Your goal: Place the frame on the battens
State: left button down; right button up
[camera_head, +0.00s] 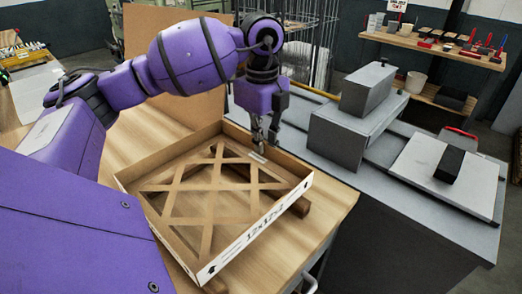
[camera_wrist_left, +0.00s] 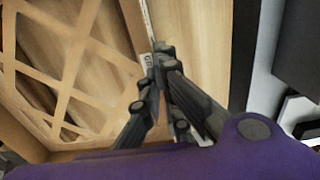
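The frame (camera_head: 243,243) is a shallow cardboard tray with a crossed lattice and printed white outer wall. It lies over the wooden table in the head view, and its lattice fills the left of the left wrist view (camera_wrist_left: 75,60). A brown batten (camera_head: 299,207) sticks out from under its right side; more dark wood shows through the lattice. I cannot tell whether the frame touches the battens everywhere. My left gripper (camera_head: 264,142) is at the frame's far right wall. In the wrist view its fingers (camera_wrist_left: 160,58) close on either side of that wall. My right gripper is not in view.
The wooden table (camera_head: 268,268) is bare in front of the frame. A grey bench to the right holds grey blocks (camera_head: 368,89) and a pale plate (camera_head: 425,172) with a black block (camera_head: 449,164). A tool shelf (camera_head: 440,45) stands behind. A cardboard panel rises behind my left arm.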

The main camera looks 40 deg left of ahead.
pick_arm(q)
jog(key=shift+f, duration=1.35)
jog(key=shift+f, duration=0.1)
jog(key=c, duration=2)
grip_release()
notch_tip(320, 180, up, 12)
jog(key=shift+r, duration=0.15)
